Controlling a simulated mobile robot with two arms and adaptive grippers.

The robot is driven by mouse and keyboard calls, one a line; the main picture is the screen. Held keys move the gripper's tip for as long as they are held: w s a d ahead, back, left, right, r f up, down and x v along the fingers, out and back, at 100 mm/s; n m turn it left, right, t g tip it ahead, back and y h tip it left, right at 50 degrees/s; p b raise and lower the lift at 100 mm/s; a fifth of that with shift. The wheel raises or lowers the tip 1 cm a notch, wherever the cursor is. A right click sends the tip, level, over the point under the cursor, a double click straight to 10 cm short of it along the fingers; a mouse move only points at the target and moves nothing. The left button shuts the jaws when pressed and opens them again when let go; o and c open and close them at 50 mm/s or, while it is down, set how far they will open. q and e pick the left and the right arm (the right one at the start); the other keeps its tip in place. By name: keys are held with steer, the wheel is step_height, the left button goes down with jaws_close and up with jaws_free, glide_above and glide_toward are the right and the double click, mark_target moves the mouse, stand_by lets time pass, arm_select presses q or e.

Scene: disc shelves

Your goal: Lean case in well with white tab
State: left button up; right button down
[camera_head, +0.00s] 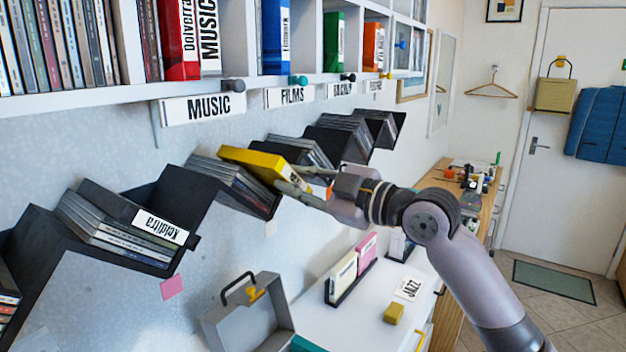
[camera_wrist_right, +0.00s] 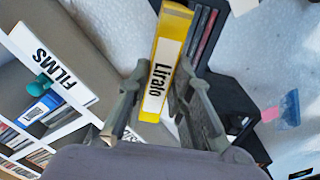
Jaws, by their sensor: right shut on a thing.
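My right gripper (camera_head: 318,192) is shut on a yellow case (camera_head: 250,160). In the right wrist view the case (camera_wrist_right: 167,52) stands between the two fingers of the gripper (camera_wrist_right: 160,92), with its white "Lirato" label facing the camera. The case is tilted above a black zigzag rack (camera_head: 192,212) on the wall, close over a well with several dark cases (camera_head: 228,172). I cannot tell whether it touches them. A small pale tab (camera_head: 270,229), whitish or cream, hangs on the wall below that well. My left gripper is not in view.
A shelf with labels such as MUSIC (camera_head: 203,107) and FILMS (camera_head: 290,96) and protruding knobs runs above the rack. A neighbouring well holds a "kejdira" case (camera_head: 160,226). A pink tab (camera_head: 172,287) is below it. An open grey box (camera_head: 245,315) stands below.

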steer(key=shift+p+x, duration=0.35)
steer(key=shift+x, duration=1.85)
steer(key=c, duration=1.4)
jaws_free()
steer(key=shift+o, duration=0.2)
steer(key=shift+f, duration=0.1)
steer(key=shift+d, duration=0.15)
steer(key=v, duration=1.2)
